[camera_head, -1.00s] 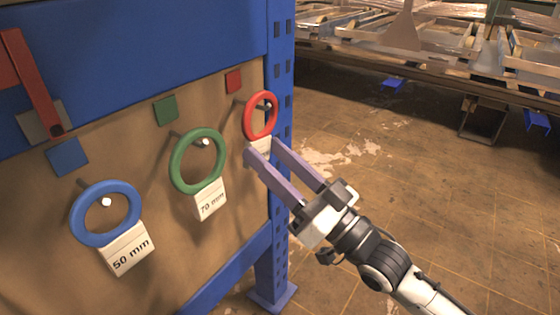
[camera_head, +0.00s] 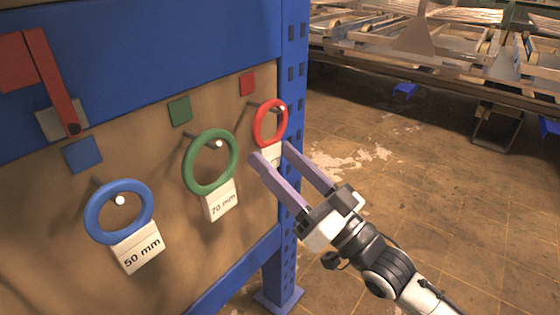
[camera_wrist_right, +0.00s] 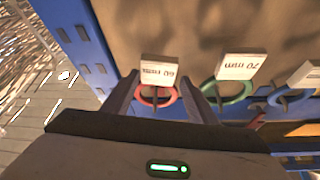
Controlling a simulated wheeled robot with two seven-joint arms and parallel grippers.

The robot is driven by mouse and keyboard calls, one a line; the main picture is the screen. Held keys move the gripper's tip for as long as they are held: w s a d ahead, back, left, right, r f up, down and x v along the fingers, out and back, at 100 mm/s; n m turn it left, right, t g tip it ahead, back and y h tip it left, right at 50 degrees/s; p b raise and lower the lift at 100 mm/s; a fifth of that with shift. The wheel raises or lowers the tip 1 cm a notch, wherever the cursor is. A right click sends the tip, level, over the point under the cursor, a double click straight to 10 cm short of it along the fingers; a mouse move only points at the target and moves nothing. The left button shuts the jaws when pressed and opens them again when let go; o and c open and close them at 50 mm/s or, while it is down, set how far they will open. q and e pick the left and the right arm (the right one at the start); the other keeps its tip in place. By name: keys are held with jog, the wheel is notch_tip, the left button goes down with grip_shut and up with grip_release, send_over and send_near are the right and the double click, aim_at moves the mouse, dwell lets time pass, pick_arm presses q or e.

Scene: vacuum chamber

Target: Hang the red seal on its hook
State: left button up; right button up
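The red seal (camera_head: 257,124) is a ring with a white tag, hanging around the rightmost peg hook (camera_head: 281,108) below a red square (camera_head: 247,84). I cannot tell whether a finger touches the tag. My left gripper is not in view.
A green seal (camera_head: 188,173) tagged 70 mm and a blue seal (camera_head: 91,222) tagged 50 mm hang on pegs to the left. A blue upright (camera_head: 292,190) edges the board at right. Open floor (camera_head: 430,190) lies right, with racks (camera_head: 440,60) behind.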

jog(key=shift+o, duration=0.8)
